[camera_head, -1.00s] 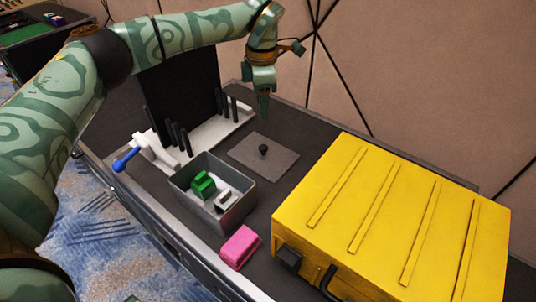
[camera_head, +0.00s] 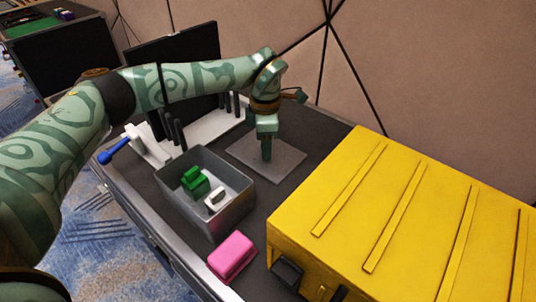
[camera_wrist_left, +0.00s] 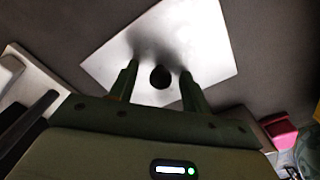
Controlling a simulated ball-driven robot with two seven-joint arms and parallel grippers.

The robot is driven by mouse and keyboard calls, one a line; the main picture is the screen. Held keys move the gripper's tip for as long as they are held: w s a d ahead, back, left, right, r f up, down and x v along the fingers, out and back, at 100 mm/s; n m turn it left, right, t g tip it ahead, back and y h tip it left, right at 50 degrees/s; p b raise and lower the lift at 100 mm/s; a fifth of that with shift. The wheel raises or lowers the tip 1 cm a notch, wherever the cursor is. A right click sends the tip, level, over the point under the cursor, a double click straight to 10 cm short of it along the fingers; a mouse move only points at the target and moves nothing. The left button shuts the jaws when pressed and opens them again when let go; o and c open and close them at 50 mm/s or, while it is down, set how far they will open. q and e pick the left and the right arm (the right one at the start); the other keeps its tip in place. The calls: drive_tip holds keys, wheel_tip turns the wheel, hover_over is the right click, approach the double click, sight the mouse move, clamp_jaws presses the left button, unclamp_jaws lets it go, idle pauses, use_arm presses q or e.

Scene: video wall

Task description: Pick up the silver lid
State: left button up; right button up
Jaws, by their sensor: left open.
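The silver lid (camera_head: 285,168) is a flat grey square plate lying on the dark table, behind the grey bin. In the left wrist view the lid (camera_wrist_left: 205,50) shows bright, with its round black knob (camera_wrist_left: 160,77) near its middle. My left gripper (camera_head: 266,158) points down over the lid and hides the knob in the head view. In the left wrist view its two fingers (camera_wrist_left: 158,82) stand open, one on each side of the knob, with gaps to it. I cannot tell the exact height of the fingertips. My right gripper is not in view.
A grey bin (camera_head: 226,217) in front of the lid holds a green block (camera_head: 196,183) and a white piece (camera_head: 214,198). A pink block (camera_head: 232,256) lies in front of it. A large yellow case (camera_head: 400,215) stands right. A white rack with black posts (camera_head: 206,128) is at left.

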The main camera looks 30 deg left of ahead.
use_arm(q)
drive_tip(key=shift+r, duration=0.15)
clamp_jaws()
